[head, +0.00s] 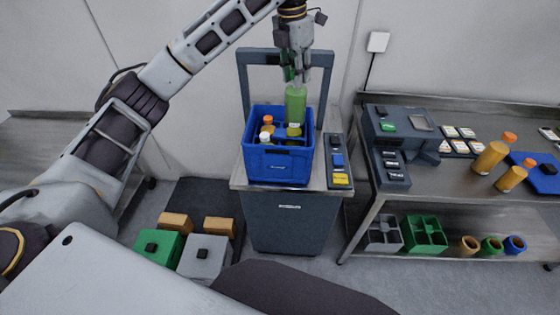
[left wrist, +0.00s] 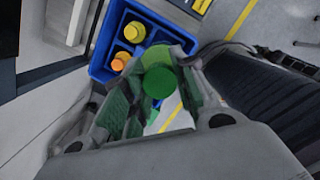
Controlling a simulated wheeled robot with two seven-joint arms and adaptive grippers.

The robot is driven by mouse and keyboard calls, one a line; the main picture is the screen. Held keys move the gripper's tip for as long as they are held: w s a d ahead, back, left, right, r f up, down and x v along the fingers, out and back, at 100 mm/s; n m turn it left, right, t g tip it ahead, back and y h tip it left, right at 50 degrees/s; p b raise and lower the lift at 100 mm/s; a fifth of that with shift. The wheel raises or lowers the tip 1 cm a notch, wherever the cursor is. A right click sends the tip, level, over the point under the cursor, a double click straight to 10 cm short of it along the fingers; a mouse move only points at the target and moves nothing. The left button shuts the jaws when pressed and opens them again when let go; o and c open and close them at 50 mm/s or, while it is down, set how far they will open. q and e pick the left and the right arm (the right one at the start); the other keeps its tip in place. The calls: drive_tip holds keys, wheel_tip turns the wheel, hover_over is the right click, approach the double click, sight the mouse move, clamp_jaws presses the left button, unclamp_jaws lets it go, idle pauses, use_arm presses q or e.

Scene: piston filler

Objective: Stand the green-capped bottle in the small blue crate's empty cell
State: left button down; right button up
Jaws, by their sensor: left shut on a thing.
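The small blue crate (head: 280,165) stands on a cart top and holds bottles, one with an orange cap (head: 268,120) and one with a pale cap (head: 265,137). My left gripper (head: 296,80) points down above the crate's right part, shut on the green-capped bottle (head: 296,105), which hangs upright. Its lower end is at or just inside the crate's rim; whether it touches the floor of a cell is hidden. The left wrist view shows its green cap (left wrist: 159,81) between the fingers, beside the blue crate (left wrist: 103,42). My right gripper is out of view.
A button panel (head: 338,160) sits right of the crate, and the cart's upright handle frame (head: 243,80) stands behind it. A steel bench (head: 460,185) at right carries a grey machine (head: 402,125), orange bottles (head: 490,157) and a blue tray. Boxes (head: 205,258) lie on the floor at left.

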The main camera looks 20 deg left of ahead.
sight(296, 90)
use_arm(q)
wheel_tip(296, 90, down, 4)
drive_tip(key=shift+w+r+b, duration=0.1)
drive_tip(key=shift+b, duration=0.5)
drive_tip(key=shift+f, duration=0.65)
wheel_tip(296, 90, down, 12)
drive_tip(key=shift+r+p, duration=0.2)
drive_tip(key=shift+p, duration=0.4)
drive_tip(key=shift+f, duration=0.5)
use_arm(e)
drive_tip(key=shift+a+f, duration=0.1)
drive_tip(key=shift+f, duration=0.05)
